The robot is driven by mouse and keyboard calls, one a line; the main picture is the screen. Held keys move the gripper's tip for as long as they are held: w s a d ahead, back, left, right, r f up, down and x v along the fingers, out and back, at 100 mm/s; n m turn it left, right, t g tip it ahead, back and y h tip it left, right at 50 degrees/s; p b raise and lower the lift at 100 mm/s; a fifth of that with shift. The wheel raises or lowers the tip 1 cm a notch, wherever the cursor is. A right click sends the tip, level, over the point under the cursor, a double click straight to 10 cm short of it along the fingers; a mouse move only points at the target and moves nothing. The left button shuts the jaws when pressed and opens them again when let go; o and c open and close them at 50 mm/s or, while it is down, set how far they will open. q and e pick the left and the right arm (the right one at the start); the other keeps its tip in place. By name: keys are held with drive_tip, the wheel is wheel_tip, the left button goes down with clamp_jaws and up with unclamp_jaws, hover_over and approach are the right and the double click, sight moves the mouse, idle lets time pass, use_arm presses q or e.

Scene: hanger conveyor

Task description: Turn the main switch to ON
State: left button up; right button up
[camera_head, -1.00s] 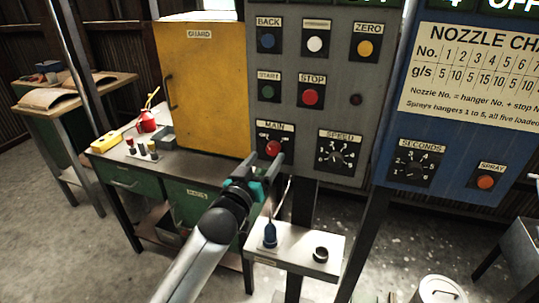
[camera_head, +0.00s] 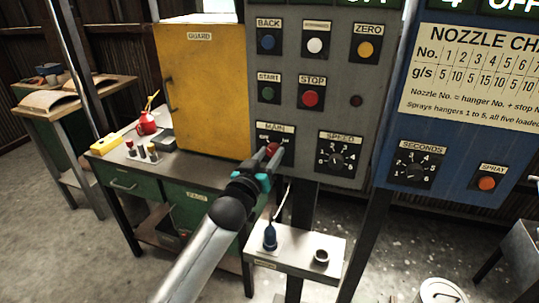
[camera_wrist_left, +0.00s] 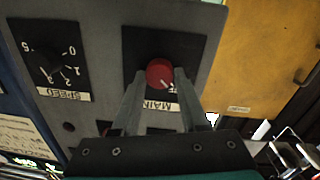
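The main switch is a red round knob (camera_head: 272,149) on a black plate labelled MAIN, on the grey control panel. In the left wrist view, the red knob (camera_wrist_left: 160,73) shows a pale pointer line towards the lower right; the position labels are mostly hidden. My left gripper (camera_head: 269,152) is at the knob, with one finger on each side of it. In the wrist view the left gripper (camera_wrist_left: 160,78) has its fingers apart, with a small gap on the left and the right finger very close to or touching the knob. My right gripper is not in view.
The SPEED dial (camera_head: 337,159) sits right of the switch, and the STOP button (camera_head: 311,98) is above. A yellow guard box (camera_head: 203,95) stands left.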

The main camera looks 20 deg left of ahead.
use_arm(q)
clamp_jaws()
drive_tip(key=m+p, duration=0.3)
drive_tip(key=shift+r+m, duration=0.15)
drive_tip(key=shift+m, duration=0.15)
drive_tip(key=m+p, duration=0.2)
drive_tip(key=m, duration=0.1)
drive_tip(key=shift+d+m, duration=0.1)
drive_tip(key=shift+m, duration=0.2)
drive_tip(key=m, duration=0.2)
drive_tip(key=m+p, duration=0.1)
drive_tip(key=m, duration=0.2)
drive_tip(key=shift+g+y, duration=0.3)
drive_tip(key=m, duration=0.5)
drive_tip(key=shift+d+p, duration=0.1)
drive_tip(key=shift+p, duration=0.3)
